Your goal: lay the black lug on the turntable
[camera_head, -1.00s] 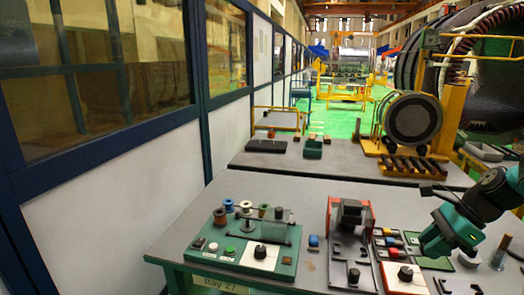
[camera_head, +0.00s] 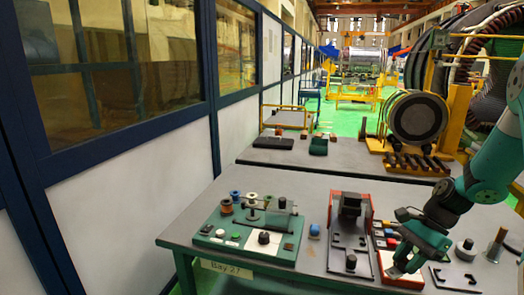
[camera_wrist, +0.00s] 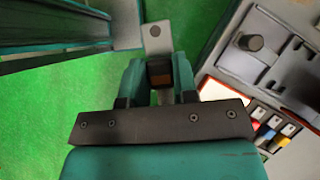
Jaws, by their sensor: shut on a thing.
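My gripper (camera_head: 408,262) hangs over the front edge of the bench, by the red-sided tray. In the wrist view my gripper (camera_wrist: 160,72) is shut on the black lug (camera_wrist: 159,72). The lug's dark sleeve with an orange-brown face is between the fingers, and its pale flat tab (camera_wrist: 157,38) with a hole points away from the palm. In the head view the lug is too small to make out clearly.
Coloured lugs (camera_wrist: 268,130) lie in a tray at the wrist view's lower right. A dark panel with a black knob (camera_wrist: 250,42) is above them. A green board (camera_head: 235,247) stands at the bench's left, a black fixture (camera_head: 350,205) mid-bench. Green floor (camera_wrist: 50,100) lies below.

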